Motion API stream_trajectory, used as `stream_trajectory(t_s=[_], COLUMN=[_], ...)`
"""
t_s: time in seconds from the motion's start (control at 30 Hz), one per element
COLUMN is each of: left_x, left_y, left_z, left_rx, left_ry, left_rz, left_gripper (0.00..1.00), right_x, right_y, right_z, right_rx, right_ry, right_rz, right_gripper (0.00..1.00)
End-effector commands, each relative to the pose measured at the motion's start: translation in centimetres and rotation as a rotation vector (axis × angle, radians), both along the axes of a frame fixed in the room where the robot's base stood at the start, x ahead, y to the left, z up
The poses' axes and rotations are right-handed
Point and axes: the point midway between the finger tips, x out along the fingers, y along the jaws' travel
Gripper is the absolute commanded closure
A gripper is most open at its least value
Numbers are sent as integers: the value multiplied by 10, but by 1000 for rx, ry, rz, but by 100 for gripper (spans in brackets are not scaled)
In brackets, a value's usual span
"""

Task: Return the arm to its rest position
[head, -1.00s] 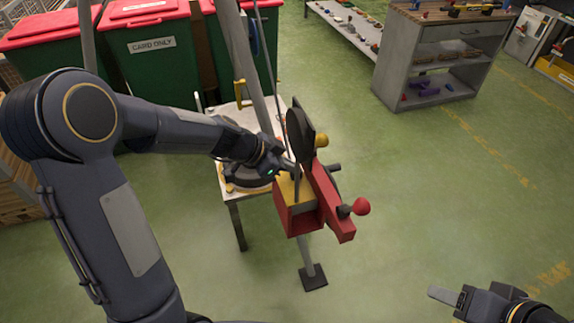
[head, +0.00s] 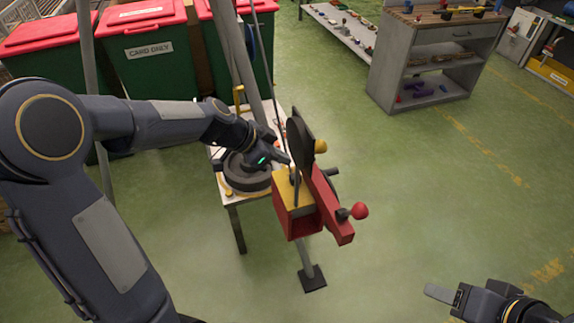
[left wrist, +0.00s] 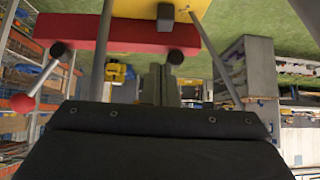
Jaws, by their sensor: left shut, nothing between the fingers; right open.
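My left gripper (head: 284,159) is shut and empty, just behind and left of a red and yellow lever box (head: 295,208) on a post. Its closed fingers also show in the left wrist view (left wrist: 160,86), below the box's red side (left wrist: 120,34). I cannot tell whether they touch the box. The box carries a dark disc (head: 299,143), a yellow knob (head: 320,146) and a red ball knob (head: 359,211). A dark round turntable (head: 245,180) lies on a small table behind, partly hidden by my left arm. My right gripper (head: 441,294) is open and empty at the lower right.
Green bins with red lids (head: 150,55) stand at the back left. Grey poles rise near the small table (head: 232,197). A grey shelf bench (head: 425,65) and a low bench (head: 345,30) stand at the back right. The green floor between is clear.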

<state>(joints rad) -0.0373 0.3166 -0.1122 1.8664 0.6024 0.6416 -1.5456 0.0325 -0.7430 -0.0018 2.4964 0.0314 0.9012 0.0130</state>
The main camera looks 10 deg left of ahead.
Motion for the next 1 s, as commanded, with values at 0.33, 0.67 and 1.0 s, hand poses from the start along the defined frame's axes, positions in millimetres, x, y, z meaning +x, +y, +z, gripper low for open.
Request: stream_trajectory(t_s=[0.33, 0.67, 1.0], left_x=[-23, -36, -179], left_y=[35, 41, 49], left_z=[44, 54, 64], left_rx=[-2, -9, -132], left_ry=[-4, 15, 294], left_rz=[-1, 23, 501], left_gripper=[100, 100, 100], right_x=[0, 0, 0], right_y=[0, 0, 0], right_z=[-8, -8, -8], right_rx=[0, 0, 0], right_ry=[0, 0, 0], right_rz=[0, 0, 0], right_gripper=[48, 48, 48])
